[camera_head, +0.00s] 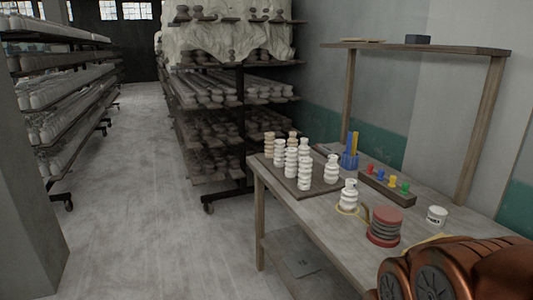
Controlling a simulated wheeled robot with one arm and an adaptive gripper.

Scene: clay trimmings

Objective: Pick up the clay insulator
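A white ribbed clay insulator (348,195) stands upright near the front edge of the wooden workbench, apart from the others, with a yellow ring around or under its base. Several similar insulators, white and some tan, stand in rows on a dark board (325,187) to its left. The pictures do not show which one the task means. My gripper does not show; only a copper-coloured part of my arm is in view at the bottom right corner.
A raised shelf stands behind. Loaded racks (215,100) flank an open floor aisle (130,190).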

